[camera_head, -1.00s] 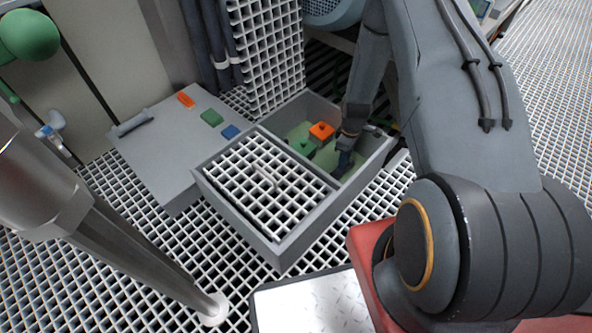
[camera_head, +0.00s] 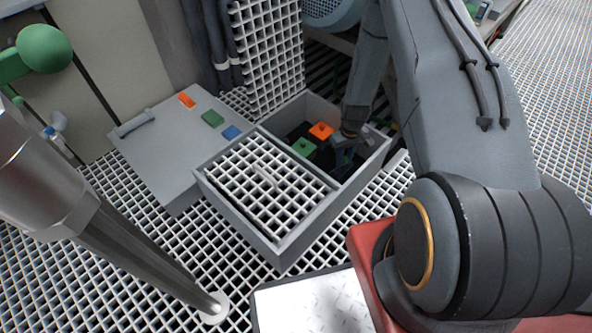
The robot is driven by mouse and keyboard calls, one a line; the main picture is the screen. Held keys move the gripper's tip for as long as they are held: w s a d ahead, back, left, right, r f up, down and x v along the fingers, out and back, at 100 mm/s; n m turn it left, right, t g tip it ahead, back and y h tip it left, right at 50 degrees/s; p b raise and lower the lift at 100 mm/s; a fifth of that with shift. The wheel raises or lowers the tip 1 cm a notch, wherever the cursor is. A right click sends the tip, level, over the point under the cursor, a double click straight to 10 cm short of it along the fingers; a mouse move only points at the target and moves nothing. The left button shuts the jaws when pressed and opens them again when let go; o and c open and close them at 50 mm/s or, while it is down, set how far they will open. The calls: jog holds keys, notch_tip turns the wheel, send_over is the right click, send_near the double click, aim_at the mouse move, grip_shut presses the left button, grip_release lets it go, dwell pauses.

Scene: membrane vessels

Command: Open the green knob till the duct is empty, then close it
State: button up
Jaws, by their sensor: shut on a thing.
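The duct (camera_head: 340,203) is a grey open-topped box, and its inside now looks dark, with no green liquid showing. A green knob block (camera_head: 303,148) with a small dark top stands in it. An orange knob block (camera_head: 321,130) stands behind and to the right of the green one. My gripper (camera_head: 344,152) reaches down into the open part of the duct, to the right of both blocks. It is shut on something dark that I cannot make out. The gripper appears apart from the green block. The fingertips are small and partly hidden.
A white grate (camera_head: 262,187) with a handle covers the near-left part of the duct. A grey cover plate (camera_head: 172,150) with orange, green and blue patches lies to the left. A metal post (camera_head: 150,255) stands at the front left. An upright grid (camera_head: 268,50) rises behind.

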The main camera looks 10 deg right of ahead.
jog(key=m, duration=0.7)
jog(key=shift+d+p, duration=0.1)
jog(key=shift+p, duration=0.25)
jog(key=m, duration=0.7)
jog(key=shift+s+m, duration=0.1)
jog(key=shift+m, duration=0.2)
jog(key=o, duration=1)
jog(key=shift+r+p, duration=0.1)
jog(key=shift+p, duration=0.2)
notch_tip(320, 180, up, 8)
jog(key=shift+f+p, duration=0.2)
jog(key=shift+p, duration=1.05)
